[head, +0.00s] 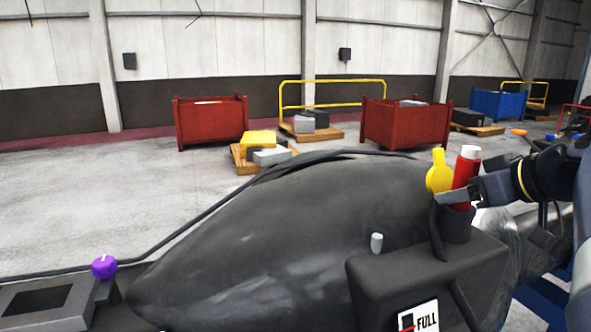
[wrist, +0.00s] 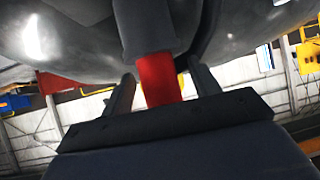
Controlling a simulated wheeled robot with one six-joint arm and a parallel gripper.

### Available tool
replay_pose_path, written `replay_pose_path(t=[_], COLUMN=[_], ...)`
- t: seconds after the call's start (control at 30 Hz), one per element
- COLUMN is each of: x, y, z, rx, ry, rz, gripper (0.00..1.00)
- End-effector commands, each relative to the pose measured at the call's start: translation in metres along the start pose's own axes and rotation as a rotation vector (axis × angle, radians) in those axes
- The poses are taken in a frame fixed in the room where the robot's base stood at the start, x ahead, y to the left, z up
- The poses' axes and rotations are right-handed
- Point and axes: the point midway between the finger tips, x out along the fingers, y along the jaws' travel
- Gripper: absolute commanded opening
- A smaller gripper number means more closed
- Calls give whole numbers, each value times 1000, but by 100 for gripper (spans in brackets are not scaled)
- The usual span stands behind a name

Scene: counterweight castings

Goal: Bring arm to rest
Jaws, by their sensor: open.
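My gripper (head: 452,196) reaches in from the right in the head view, at a red cylinder with a white top (head: 466,166). The cylinder stands in a dark holder (head: 457,226) beside a yellow object (head: 439,172). In the wrist view, my gripper (wrist: 162,86) is open, with one finger on each side of the red cylinder (wrist: 158,78). I cannot tell whether the fingers touch it. The lower part of the cylinder is hidden in the holder.
A large dark rounded casting (head: 290,215) fills the foreground. A dark box with a FULL label (head: 420,318) and a purple knob (head: 104,267) are close by. Red bins (head: 210,124) and pallets stand farther back. Open floor (head: 90,200) lies at the left.

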Motion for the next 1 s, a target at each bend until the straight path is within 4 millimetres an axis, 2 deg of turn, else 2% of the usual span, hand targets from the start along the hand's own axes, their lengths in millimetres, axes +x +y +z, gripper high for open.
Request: replay_pose_path(t=[0.03,0.1,0.5,1.0], x=[2,-5,-27,-30], y=[-1,0,0,0], z=[-6,-14,-48,-53], rx=[-1,-1,0,0], ry=[-1,0,0,0], rz=[-1,2,1,0], gripper=[58,58,58,58])
